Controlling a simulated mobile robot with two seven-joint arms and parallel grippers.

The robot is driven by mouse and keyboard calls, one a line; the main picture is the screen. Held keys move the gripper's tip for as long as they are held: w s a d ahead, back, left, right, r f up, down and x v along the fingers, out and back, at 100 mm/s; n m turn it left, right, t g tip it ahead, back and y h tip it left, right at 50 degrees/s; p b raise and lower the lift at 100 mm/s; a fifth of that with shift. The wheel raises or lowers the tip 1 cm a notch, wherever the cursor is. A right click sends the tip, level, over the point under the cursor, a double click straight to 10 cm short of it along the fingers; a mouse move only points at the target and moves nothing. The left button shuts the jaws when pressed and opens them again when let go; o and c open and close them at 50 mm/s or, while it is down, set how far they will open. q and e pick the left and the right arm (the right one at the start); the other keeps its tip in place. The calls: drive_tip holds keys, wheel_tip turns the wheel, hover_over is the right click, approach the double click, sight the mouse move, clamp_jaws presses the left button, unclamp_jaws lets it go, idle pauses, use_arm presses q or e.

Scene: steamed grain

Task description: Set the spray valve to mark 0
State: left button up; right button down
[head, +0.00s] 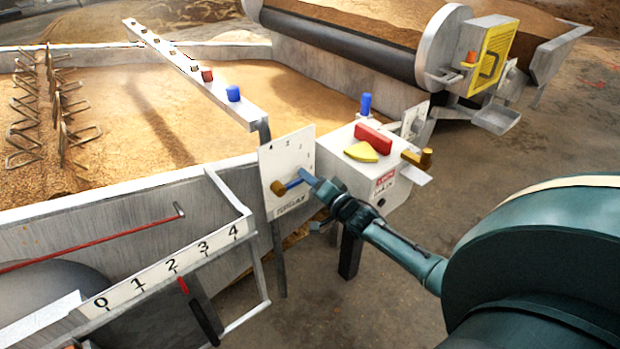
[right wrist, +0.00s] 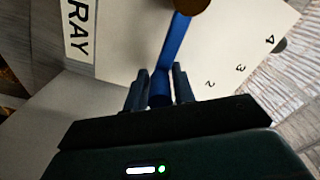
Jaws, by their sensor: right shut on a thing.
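The spray valve shows in the head view as a white plate (head: 286,158) with small marks, a brass hub (head: 278,187) and a blue lever (head: 293,183). My right gripper (head: 312,181) reaches it from the right. In the right wrist view, my right gripper (right wrist: 160,88) is shut on the blue lever (right wrist: 176,42), near the end away from the brown hub (right wrist: 193,5). Marks 2, 3 and 4 show on the plate (right wrist: 130,35), to the right of the lever. No 0 is legible there. My left gripper is not in view.
A white box (head: 352,160) with a red block and a yellow piece stands right behind the valve plate. A rail with a 0-to-4 scale (head: 170,266) and a red rod (head: 85,243) lie at the lower left. A grain bed (head: 270,90) lies behind.

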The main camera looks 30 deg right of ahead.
drive_tip(key=shift+s+a+f, duration=0.1)
drive_tip(key=shift+s+f, duration=0.05)
drive_tip(key=shift+f, duration=0.4)
drive_tip(key=c, duration=1.4)
unclamp_jaws()
drive_tip(key=shift+o, duration=0.5)
drive_tip(key=shift+r, duration=0.1)
drive_tip(key=shift+r, duration=0.1)
drive_tip(key=shift+s, duration=0.35)
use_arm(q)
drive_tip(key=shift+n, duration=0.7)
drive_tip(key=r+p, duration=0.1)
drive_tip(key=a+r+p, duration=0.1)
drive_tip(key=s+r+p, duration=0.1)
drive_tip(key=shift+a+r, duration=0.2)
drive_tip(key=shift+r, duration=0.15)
use_arm(e)
drive_tip(key=s+d, duration=0.1)
drive_tip(key=s, duration=1.1)
drive_tip(key=shift+s, duration=0.15)
